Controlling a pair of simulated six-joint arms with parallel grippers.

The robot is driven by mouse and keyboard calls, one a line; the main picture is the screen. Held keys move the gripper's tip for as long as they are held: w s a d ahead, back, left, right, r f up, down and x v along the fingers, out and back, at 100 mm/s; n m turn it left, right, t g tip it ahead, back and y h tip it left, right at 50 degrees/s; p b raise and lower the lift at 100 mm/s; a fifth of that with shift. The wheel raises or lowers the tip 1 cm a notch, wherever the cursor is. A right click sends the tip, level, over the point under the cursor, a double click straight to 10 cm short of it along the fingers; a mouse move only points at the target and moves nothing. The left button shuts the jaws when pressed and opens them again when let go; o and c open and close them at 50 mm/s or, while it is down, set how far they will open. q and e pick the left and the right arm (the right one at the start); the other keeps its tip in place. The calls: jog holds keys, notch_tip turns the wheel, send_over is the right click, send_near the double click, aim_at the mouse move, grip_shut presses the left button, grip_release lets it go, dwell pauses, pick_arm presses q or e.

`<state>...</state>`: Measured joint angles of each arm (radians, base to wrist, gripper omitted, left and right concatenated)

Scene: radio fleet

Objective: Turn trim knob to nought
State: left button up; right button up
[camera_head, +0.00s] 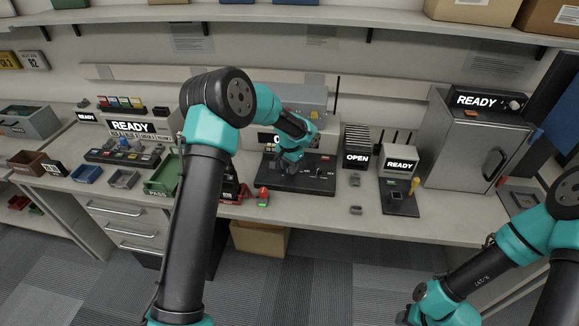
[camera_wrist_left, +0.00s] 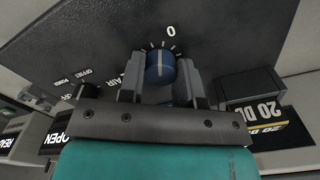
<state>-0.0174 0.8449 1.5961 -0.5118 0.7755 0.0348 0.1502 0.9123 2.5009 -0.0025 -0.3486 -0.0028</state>
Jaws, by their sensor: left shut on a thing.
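The trim knob (camera_wrist_left: 160,67) is a blue knob with a white pointer line, set in a dark panel (camera_wrist_left: 85,45). Its line points up, a little left of the printed "0" in the left wrist view. Short tick marks fan around its upper side. My left gripper (camera_wrist_left: 162,80) is shut on the knob, one grey finger on each side. In the head view my left gripper (camera_head: 289,170) reaches down onto the black panel (camera_head: 318,184), and the knob is hidden there.
A green tray (camera_head: 163,176) lies farther left. An "OPEN" rack (camera_head: 357,147) and a "READY" box (camera_head: 399,163) stand to the right.

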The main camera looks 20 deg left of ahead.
pick_arm(q)
jog(key=shift+m, duration=0.7)
jog(key=o, duration=0.9)
notch_tip(320, 180, up, 18)
jog(key=shift+f, duration=0.25)
dwell(0.4)
